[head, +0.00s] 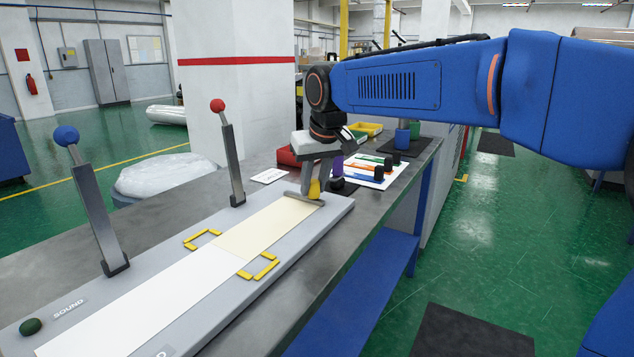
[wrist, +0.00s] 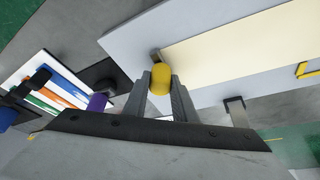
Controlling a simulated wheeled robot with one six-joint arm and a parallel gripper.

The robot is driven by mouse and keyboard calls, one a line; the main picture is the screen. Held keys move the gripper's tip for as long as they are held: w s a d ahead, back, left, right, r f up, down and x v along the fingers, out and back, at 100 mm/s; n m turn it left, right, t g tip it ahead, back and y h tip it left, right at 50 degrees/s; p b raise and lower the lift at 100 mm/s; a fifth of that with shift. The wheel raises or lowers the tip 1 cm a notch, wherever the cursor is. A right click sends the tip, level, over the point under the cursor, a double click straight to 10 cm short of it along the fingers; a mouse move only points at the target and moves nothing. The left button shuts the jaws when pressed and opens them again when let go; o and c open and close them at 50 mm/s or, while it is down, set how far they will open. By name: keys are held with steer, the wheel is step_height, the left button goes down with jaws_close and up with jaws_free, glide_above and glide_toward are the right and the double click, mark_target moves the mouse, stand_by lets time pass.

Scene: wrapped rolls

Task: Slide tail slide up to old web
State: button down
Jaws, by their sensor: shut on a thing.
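The tail slide is a grey bar (head: 303,198) with a yellow knob (head: 314,190) at the far end of a cream web (head: 268,227). My gripper (head: 317,182) is shut on the knob from above; in the wrist view the yellow knob (wrist: 160,80) sits between both fingers. The white old web (head: 160,300) lies on the near part of the grey board. The cream web's near edge lies at the white web's far edge, between two yellow brackets (head: 262,267) (head: 202,238). I cannot tell whether the edges touch or have a small gap.
A red-knobbed lever (head: 232,165) stands beside the board's left edge, and a blue-knobbed lever (head: 95,210) stands nearer. A colour-striped sheet (head: 372,170) and a purple item (head: 337,165) lie beyond my gripper. The board's surface over the webs is clear.

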steer(key=shift+s, duration=0.15)
steer(key=c, duration=1.5)
jaws_free()
steer(key=shift+a, duration=0.15)
steer(key=shift+o, duration=0.2)
steer(key=v, duration=1.7)
steer(key=shift+r, duration=0.2)
steer(key=s+d+f+m+h, duration=0.1)
steer(key=s+d+f+m, duration=0.2)
steer(key=s+d+f, duration=1.9)
steer(key=s+f, duration=0.1)
steer(key=f, duration=0.3)
steer(key=s+d+f+m, duration=0.1)
steer(key=s+d+f, duration=0.2)
steer(key=f, duration=0.4)
steer(key=shift+s+f+m+t+h, duration=0.3)
steer(key=shift+h, duration=0.1)
